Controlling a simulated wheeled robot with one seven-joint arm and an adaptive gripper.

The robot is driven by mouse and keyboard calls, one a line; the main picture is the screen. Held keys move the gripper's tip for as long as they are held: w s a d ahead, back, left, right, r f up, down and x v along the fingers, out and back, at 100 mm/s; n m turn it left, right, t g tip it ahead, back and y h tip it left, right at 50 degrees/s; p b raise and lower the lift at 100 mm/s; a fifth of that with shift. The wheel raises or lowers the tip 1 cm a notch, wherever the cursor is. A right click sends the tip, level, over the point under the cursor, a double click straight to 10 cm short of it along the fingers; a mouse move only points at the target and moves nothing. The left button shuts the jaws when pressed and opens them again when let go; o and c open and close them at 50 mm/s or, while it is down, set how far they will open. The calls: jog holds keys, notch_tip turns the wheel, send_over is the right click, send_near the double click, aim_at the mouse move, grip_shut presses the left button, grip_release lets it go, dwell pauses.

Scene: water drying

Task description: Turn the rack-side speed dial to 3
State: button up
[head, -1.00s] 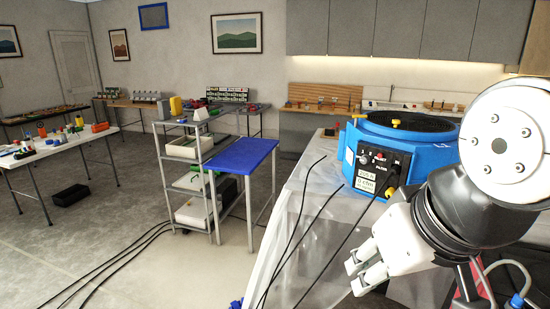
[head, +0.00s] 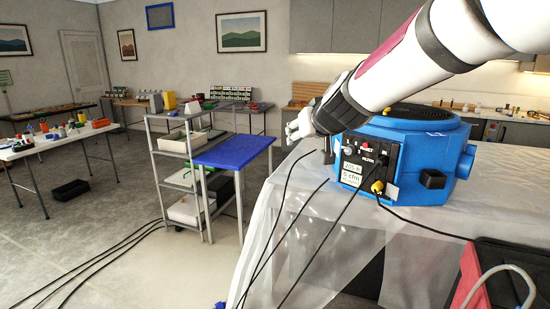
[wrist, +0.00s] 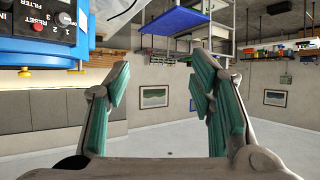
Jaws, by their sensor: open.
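A blue octagonal machine (head: 425,142) stands on the sheet-covered table. Its black control panel (head: 368,160) faces forward-left, with a silver dial (head: 348,151) at the panel's left end beside a red button. In the wrist view, which is upside down, the silver dial (wrist: 65,18) shows at the top left, with numbers beside it and the red RESET button (wrist: 38,27) nearby. The dial's setting is too small to read. My gripper (head: 293,130) is open and empty, up and left of the panel, apart from the dial. My arm hides part of the machine's top.
A grey shelf rack (head: 180,150) and a blue-topped table (head: 236,151) stand left of the machine. Black cables (head: 270,220) hang over the sheeted table (head: 255,240).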

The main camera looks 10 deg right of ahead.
jog(key=w+d+f+m+h+b, duration=0.1)
jog(key=w+d+f+h+b, duration=0.45)
jog(key=w, duration=0.75)
jog(key=m+g+h+b, duration=0.1)
jog(key=g+h+b, duration=0.2)
jog(key=h, duration=0.6)
send_near(348, 151)
jog(key=x, duration=0.8)
jog(key=shift+w+d+b, duration=0.1)
jog(key=shift+w+b, duration=0.05)
jog(key=shift+b, duration=0.2)
jog(key=c, duration=1.2)
